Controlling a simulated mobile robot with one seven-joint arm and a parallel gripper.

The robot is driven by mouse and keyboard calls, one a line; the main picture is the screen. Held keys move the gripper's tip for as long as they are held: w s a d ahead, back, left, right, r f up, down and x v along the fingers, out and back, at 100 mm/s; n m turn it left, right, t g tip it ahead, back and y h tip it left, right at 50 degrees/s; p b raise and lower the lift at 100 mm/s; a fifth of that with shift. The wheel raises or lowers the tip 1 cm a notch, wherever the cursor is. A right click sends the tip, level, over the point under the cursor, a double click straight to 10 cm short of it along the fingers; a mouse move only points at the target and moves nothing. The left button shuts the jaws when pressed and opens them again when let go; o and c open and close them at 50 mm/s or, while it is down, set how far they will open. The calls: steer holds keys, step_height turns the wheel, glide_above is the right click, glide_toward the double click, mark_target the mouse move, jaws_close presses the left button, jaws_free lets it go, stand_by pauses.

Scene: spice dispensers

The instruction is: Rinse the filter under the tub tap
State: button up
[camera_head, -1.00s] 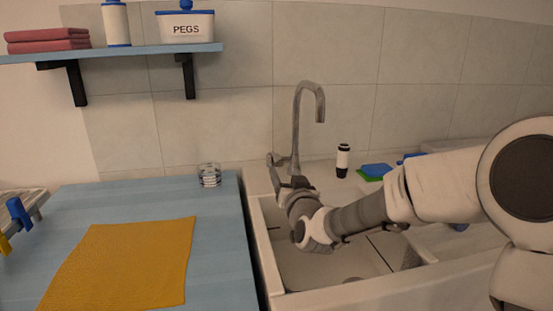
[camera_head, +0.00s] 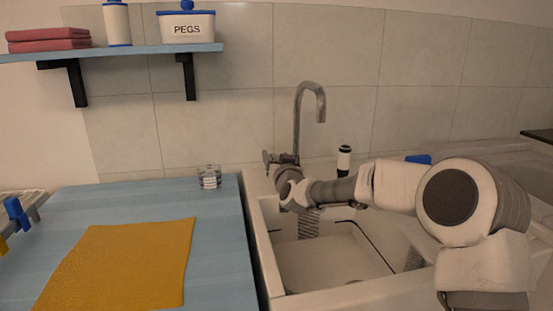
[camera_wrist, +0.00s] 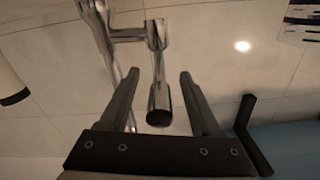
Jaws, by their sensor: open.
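The chrome tub tap (camera_head: 297,118) stands at the back of the white sink, its spout arching right. No water shows below the spout. In the wrist view, the tap's lever (camera_wrist: 158,85) lies between the spread fingers of my gripper (camera_wrist: 158,78), which is open. I cannot tell whether either finger touches it. In the head view, my gripper (camera_head: 277,159) is at the tap's base, mostly hidden by my wrist. A grey ribbed, mesh-like piece (camera_head: 308,223) shows in the sink below my wrist; I cannot tell if it is the filter.
The sink rim (camera_head: 262,250) borders a blue worktop (camera_head: 110,205) with a yellow cloth (camera_head: 125,262) and a small clear container (camera_head: 209,176). A black-and-white bottle (camera_head: 344,160) stands behind my arm. A shelf (camera_head: 120,53) hangs at upper left.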

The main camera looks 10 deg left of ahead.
jaws_close()
stand_by(0.4)
stand_by(1.1)
